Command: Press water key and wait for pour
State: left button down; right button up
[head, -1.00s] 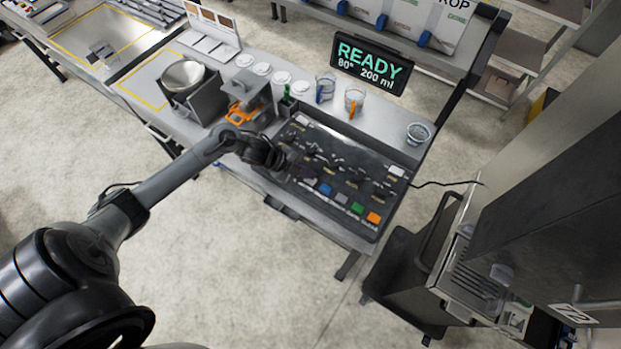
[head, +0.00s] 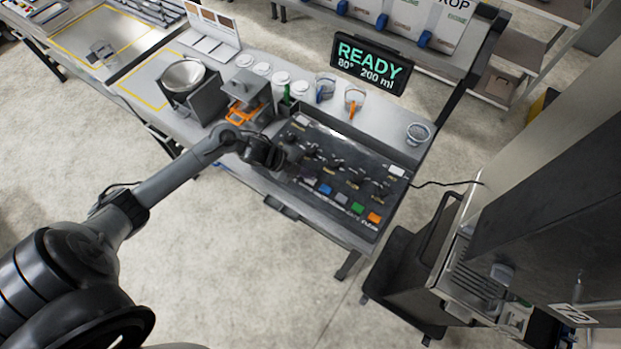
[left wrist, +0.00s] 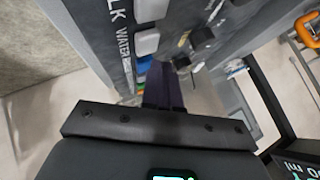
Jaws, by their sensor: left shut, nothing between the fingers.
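The black control panel (head: 335,165) lies on the bench with a row of coloured keys along its front edge. In the left wrist view a pale key (left wrist: 147,42) sits beside the printed word WATER. My left gripper (head: 286,158) is over the left part of the panel, shut and empty. In the left wrist view its dark fingers (left wrist: 163,80) show close to the coloured keys; I cannot tell whether they touch one. The display (head: 369,64) reads READY, 80°, 200 ml. My right gripper is not in view.
Behind the panel stand a glass with a blue handle (head: 325,89), a glass with an orange handle (head: 354,101) and a small glass (head: 417,133). A grey device with an orange part (head: 247,98) and a round pan (head: 183,75) stand to the left.

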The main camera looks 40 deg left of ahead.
aim_at(307, 181)
pick_arm(q)
jog(key=shift+f, duration=0.1)
jog(key=shift+f, duration=0.35)
jog(key=shift+f+b, duration=0.45)
jog(key=shift+b, duration=0.1)
dwell(0.7)
jog(key=shift+r, duration=0.2)
jog(key=shift+r+p, duration=0.7)
jog(key=shift+p, duration=0.25)
notch_tip(307, 181, up, 5)
jog(key=p, duration=0.4)
jog(key=shift+p, duration=0.3)
jog(key=shift+s, duration=0.1)
